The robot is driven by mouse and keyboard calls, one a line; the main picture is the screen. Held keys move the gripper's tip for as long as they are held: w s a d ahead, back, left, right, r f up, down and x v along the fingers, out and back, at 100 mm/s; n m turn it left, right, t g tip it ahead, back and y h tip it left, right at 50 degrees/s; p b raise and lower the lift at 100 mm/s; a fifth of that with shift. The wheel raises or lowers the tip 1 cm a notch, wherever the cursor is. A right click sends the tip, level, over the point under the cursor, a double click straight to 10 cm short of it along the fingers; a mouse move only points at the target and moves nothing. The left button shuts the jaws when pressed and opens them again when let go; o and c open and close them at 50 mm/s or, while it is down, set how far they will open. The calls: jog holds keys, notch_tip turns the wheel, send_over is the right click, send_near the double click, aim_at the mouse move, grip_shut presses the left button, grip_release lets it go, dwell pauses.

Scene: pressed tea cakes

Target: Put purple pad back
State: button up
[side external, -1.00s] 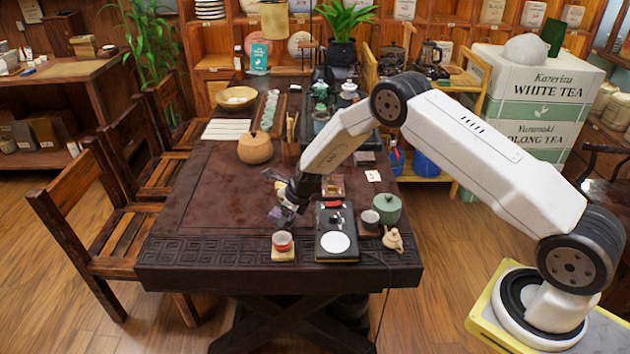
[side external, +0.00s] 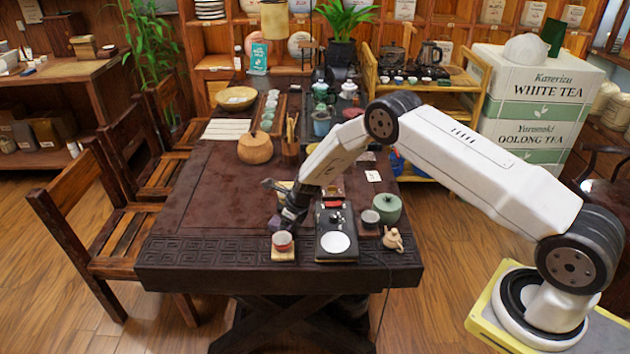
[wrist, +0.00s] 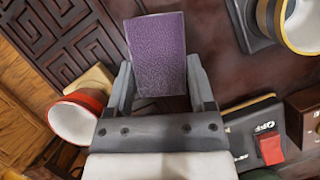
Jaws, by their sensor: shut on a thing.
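The purple pad (wrist: 157,52) is a flat, textured rectangle. In the wrist view my gripper (wrist: 161,88) is shut on it, one finger at each side edge, and the pad sticks out beyond the fingertips. In the side view my gripper (side external: 285,218) is low over the near part of the dark table, just behind the red cup (side external: 282,240) and left of the black scale (side external: 337,250). The pad is too small and dark there to make out clearly. Whether it touches the table cannot be told.
The red cup on its wooden coaster (side external: 283,255) is close to my gripper. The table (side external: 205,205) is clear to the left.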

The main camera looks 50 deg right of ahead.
jog(key=shift+f, duration=0.15)
jog(key=o, duration=1.1)
jog(key=shift+c, duration=0.2)
jog(key=v, duration=1.2)
jog(key=shift+r, duration=0.2)
